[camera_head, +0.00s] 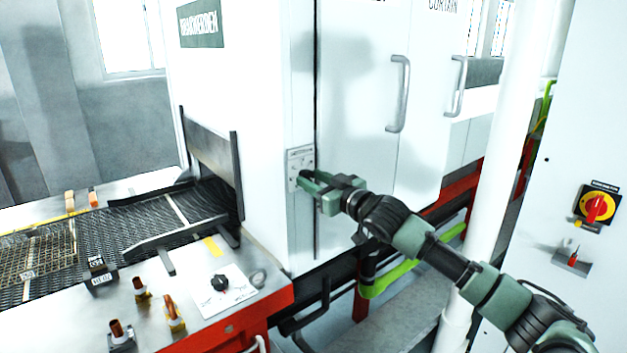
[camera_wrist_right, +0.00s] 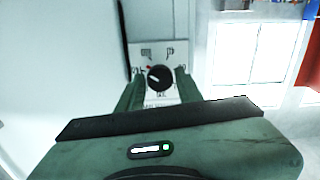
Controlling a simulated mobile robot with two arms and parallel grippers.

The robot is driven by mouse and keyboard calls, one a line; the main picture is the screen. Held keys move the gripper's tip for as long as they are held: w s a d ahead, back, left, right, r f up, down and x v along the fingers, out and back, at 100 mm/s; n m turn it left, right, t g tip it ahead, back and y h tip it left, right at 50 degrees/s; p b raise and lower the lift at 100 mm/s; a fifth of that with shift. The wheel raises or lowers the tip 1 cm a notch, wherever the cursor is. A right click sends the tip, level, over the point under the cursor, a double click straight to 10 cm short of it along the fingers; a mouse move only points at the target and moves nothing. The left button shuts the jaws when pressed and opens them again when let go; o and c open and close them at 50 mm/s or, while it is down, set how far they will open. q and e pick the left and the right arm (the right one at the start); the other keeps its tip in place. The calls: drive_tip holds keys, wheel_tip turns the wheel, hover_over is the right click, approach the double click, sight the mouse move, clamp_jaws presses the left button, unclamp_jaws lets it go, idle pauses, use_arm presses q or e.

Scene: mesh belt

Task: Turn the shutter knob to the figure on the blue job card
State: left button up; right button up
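The shutter knob (camera_wrist_right: 160,77) is a round black knob on a pale plate with small printed markings, seen in the right wrist view. A small red mark shows at its upper left; the figures are too small to read surely. In the head view the plate (camera_head: 300,157) is on the white cabinet's narrow side. My right gripper (camera_head: 305,181) is at this plate, and its fingers hide the knob there. In the wrist view its two fingers (camera_wrist_right: 158,86) stand apart, one on each side of the knob, with gaps visible. I cannot make out a blue job card. My left gripper is out of view.
Another black knob (camera_head: 219,282) sits on a white card on the red-edged bench. Several small copper-topped pieces stand near it. A mesh belt (camera_head: 130,233) enters the cabinet at left. Door handles (camera_head: 398,95) and a white column (camera_head: 505,140) stand right of the plate.

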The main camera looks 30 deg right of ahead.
clamp_jaws()
drive_tip(key=shift+r+n+p, duration=0.2)
drive_tip(key=shift+n+p, duration=0.35)
drive_tip(key=shift+n, duration=0.15)
drive_tip(key=shift+n+p, duration=0.4)
drive_tip(key=shift+n, duration=0.3)
drive_tip(key=shift+f+n, duration=0.2)
drive_tip(key=shift+n, duration=0.9)
drive_tip(key=o, duration=0.5)
unclamp_jaws()
drive_tip(key=shift+o, duration=0.2)
drive_tip(key=shift+s, duration=0.1)
